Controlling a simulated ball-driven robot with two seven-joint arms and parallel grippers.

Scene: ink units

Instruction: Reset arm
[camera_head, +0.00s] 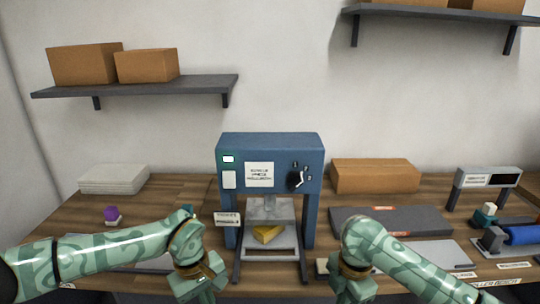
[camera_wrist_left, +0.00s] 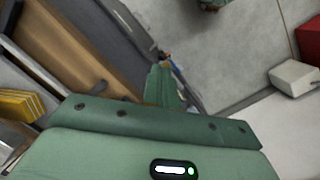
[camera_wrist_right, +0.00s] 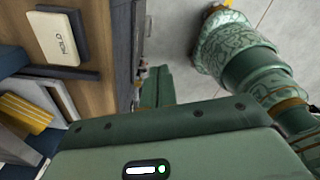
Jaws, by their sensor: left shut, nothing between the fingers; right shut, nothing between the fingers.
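My left arm comes in from the left in the head view and bends down at the wrist, with its left gripper (camera_head: 200,285) at the bottom edge. Its shut, empty fingers show in the left wrist view (camera_wrist_left: 163,82). My right arm comes in from the lower right, with its right gripper (camera_head: 352,288) also at the bottom edge. Its shut, empty fingers show in the right wrist view (camera_wrist_right: 156,84). Both grippers point down near the bench's front edge, one on each side of the blue press (camera_head: 270,143), apart from it. The fingertips are hidden in the head view.
A yellow block (camera_head: 267,234) lies in the press. A wooden bench (camera_head: 190,190) carries white sheets (camera_head: 115,179), a purple piece (camera_head: 110,213), a cardboard box (camera_head: 374,175), a dark flat tray (camera_head: 390,220) and a blue roller (camera_head: 523,235). A HOLD plate (camera_wrist_right: 62,36) lies near my right gripper.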

